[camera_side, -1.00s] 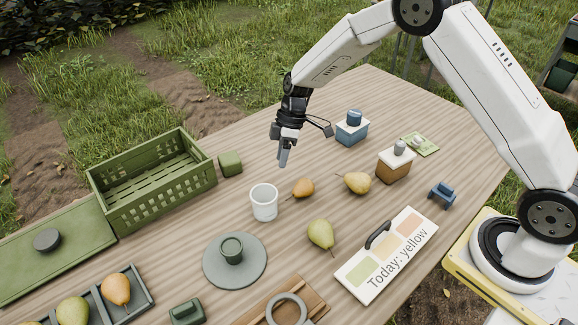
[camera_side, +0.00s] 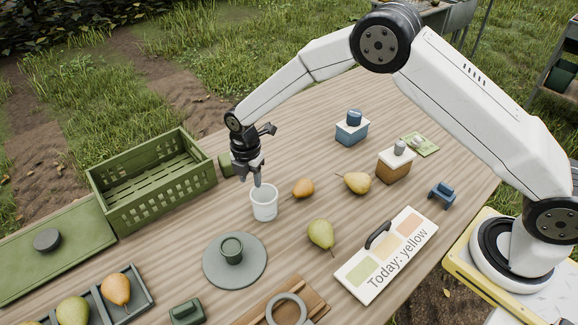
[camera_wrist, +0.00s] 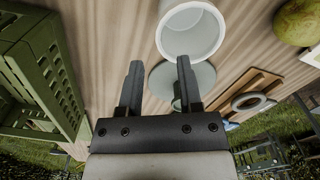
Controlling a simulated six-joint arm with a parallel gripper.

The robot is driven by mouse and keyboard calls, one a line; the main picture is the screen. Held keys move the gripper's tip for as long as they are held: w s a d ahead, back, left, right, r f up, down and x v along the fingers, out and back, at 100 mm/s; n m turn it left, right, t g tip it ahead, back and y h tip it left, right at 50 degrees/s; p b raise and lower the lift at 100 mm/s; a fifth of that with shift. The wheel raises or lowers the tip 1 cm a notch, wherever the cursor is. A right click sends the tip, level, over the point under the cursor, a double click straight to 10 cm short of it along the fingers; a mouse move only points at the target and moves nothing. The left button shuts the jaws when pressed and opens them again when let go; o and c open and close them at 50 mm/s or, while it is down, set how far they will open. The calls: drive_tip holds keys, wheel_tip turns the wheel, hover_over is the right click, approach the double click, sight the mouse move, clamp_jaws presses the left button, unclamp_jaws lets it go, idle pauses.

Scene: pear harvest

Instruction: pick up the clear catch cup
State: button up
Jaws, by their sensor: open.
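The catch cup (camera_side: 264,204) stands upright on the wooden table, looking whitish and translucent, near the middle of the side view. It also shows in the wrist view (camera_wrist: 191,32), at the top, just beyond the right finger. My gripper (camera_side: 258,183) points down right at the cup's rim, on its far left side. In the wrist view my gripper (camera_wrist: 159,68) has its two dark fingers apart with nothing between them. I cannot tell whether a finger touches the cup or reaches inside its rim.
A green crate (camera_side: 158,197) stands left of my gripper. A grey round plate (camera_side: 234,275) with a small green cup lies in front of the catch cup. A sign (camera_side: 387,254) reads "Today: yellow".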

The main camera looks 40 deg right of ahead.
drive_tip(key=shift+f, duration=0.1)
drive_tip(key=shift+f, duration=1.2)
drive_tip(key=shift+f, duration=0.1)
drive_tip(key=shift+s+f, duration=0.15)
drive_tip(key=shift+f, duration=2.35)
clamp_jaws()
